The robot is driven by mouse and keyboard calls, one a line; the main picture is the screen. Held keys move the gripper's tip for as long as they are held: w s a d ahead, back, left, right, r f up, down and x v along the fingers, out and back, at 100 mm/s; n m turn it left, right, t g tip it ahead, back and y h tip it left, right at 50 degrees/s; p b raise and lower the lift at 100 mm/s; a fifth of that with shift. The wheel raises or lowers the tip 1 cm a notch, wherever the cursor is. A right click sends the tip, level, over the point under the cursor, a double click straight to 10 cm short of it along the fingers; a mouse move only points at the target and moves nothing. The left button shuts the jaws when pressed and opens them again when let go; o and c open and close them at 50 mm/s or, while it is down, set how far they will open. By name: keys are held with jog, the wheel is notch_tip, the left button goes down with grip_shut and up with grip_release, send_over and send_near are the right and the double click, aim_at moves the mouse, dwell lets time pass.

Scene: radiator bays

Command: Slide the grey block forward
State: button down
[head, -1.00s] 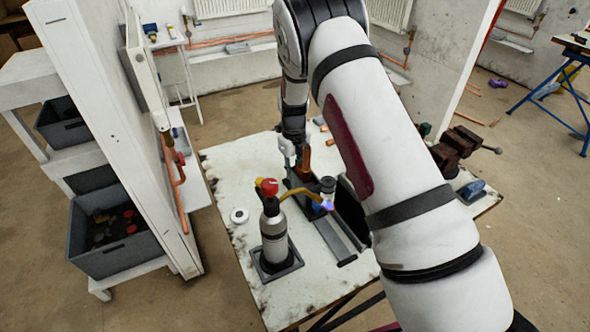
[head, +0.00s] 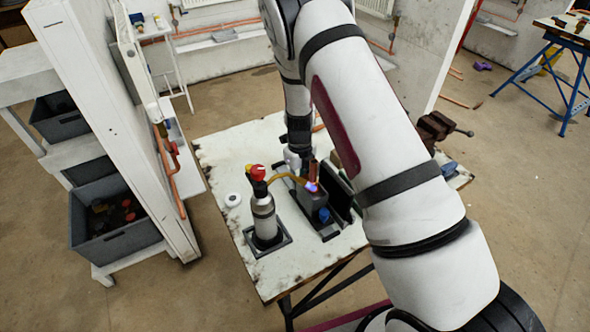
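A dark grey block (head: 313,203) sits on a slide track (head: 329,233) on the worktable. A small copper-coloured piece (head: 313,172) stands upright at the block's far end. My gripper (head: 298,163) is low over the table at the far side of the block, close to it. Its fingers are small and partly hidden, so I cannot tell whether they touch the block or how far apart they are. A gas torch (head: 264,212) with a red knob stands left of the block. Its yellow neck ends in a blue flame right at the block and copper piece.
A white roll or disc (head: 233,199) lies on the worn white table (head: 285,273), left of the torch. A black upright plate stands right of the track, partly behind my arm. A vise (head: 437,128) is at the right. A white partition (head: 120,130) with pipes stands left.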

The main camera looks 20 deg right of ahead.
jog(key=shift+s+d+p, duration=0.15)
jog(key=shift+s+p, duration=0.05)
jog(key=shift+s, duration=0.55)
jog(key=shift+s+d+p, duration=0.15)
jog(key=shift+s+p, duration=0.05)
jog(key=shift+s, duration=0.5)
jog(key=c, duration=1.3)
grip_release()
jog(key=shift+d, duration=0.1)
jog(key=shift+w+r, duration=0.1)
jog(key=shift+r, duration=0.15)
notch_tip(320, 180, up, 12)
jog(key=shift+f, duration=0.25)
jog(key=shift+a, duration=0.3)
